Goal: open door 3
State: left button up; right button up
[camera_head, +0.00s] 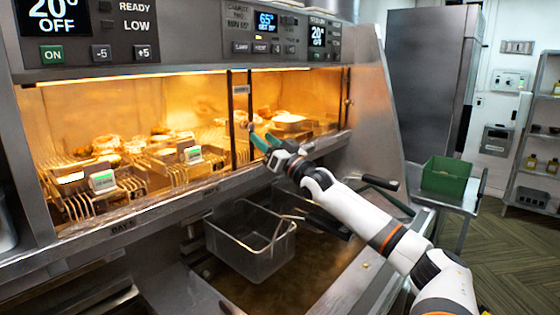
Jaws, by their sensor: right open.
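A heated, amber-lit cabinet (130,210) runs across the left and middle, with its front split by dark vertical bars. One dark bar (231,118) edges the left bay, and another (250,95) stands just right of it. A further dark bar (347,90) is at the cabinet's right end. I see no door number, so I cannot tell which part is door 3. My right gripper (257,137) has teal fingers, is open, and is at the cabinet front by the middle bar. Whether it touches the bar is unclear. My left gripper is out of view.
Below the gripper, a metal fry basket (250,250) sits over the fryer well, with dark handles (381,182) nearby. Control panels (90,30) are above the cabinet. A green bin (446,176) stands on a side table at right. A tall steel cabinet (425,85) and shelves (535,150) are behind.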

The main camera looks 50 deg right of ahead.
jog(key=shift+b+v, duration=0.95)
jog(key=shift+v, duration=2)
